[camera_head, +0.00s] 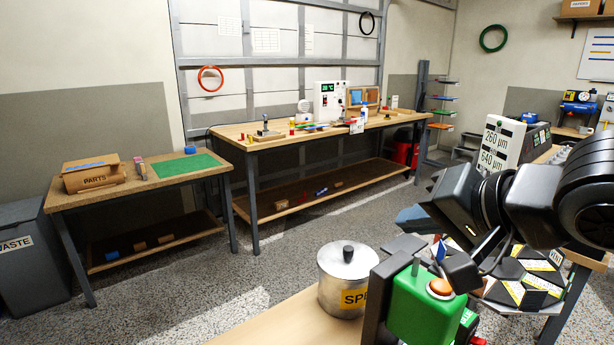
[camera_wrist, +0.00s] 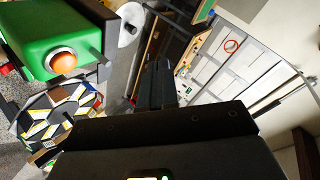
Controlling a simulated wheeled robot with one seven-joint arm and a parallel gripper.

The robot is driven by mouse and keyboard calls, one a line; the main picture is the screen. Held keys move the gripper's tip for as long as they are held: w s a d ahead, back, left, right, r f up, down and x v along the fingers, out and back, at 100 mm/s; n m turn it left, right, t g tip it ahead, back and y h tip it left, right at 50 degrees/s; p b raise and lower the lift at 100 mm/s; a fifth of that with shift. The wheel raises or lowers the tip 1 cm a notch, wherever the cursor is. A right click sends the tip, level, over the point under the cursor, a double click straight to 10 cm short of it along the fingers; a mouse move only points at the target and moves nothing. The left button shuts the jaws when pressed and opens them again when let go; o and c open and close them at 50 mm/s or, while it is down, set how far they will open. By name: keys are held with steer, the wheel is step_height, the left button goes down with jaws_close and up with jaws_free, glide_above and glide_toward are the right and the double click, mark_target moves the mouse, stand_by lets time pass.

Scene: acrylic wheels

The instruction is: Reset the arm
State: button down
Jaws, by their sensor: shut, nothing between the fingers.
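My black arm (camera_head: 535,195) reaches in from the right edge of the head view and is bent. My gripper (camera_head: 412,218) is at its left end, above and to the right of the metal pot, apart from it. In the wrist view my gripper's dark fingers (camera_wrist: 160,75) are close together with nothing seen between them. A green box with an orange button (camera_head: 440,288) stands below the arm in the head view; it also shows at the upper left of the wrist view (camera_wrist: 62,62).
A metal pot (camera_head: 347,272) with a black knob stands on the near wooden table (camera_head: 285,322). A round black tray with yellow labels (camera_head: 520,285) is at right. A display reading 260 and 640 µm (camera_head: 497,142) stands behind the arm. Open floor (camera_head: 215,285) lies left.

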steer(key=s+a+r+m+t+y, duration=0.1)
steer(key=s+a+r+t+y, duration=0.15)
steer(key=a+t+y, duration=0.35)
steer(key=s+d+f+m+h, duration=0.1)
steer(key=s+d+f+h, duration=0.1)
steer(key=s+f+h, duration=0.5)
steer(key=s+d+f+m+h, duration=0.1)
steer(key=s+d+f+h, duration=0.2)
steer(key=s+f, duration=0.85)
steer(key=s+d+f+n, duration=0.2)
steer(key=s+d+n, duration=0.1)
steer(key=s, duration=0.6)
steer(key=s+d+f+n+g+h, duration=0.1)
steer(key=s+d+n, duration=0.3)
steer(key=s, duration=0.6)
steer(key=shift+s+f+n, duration=0.15)
steer(key=shift+f+n, duration=0.25)
steer(key=shift+n, duration=0.5)
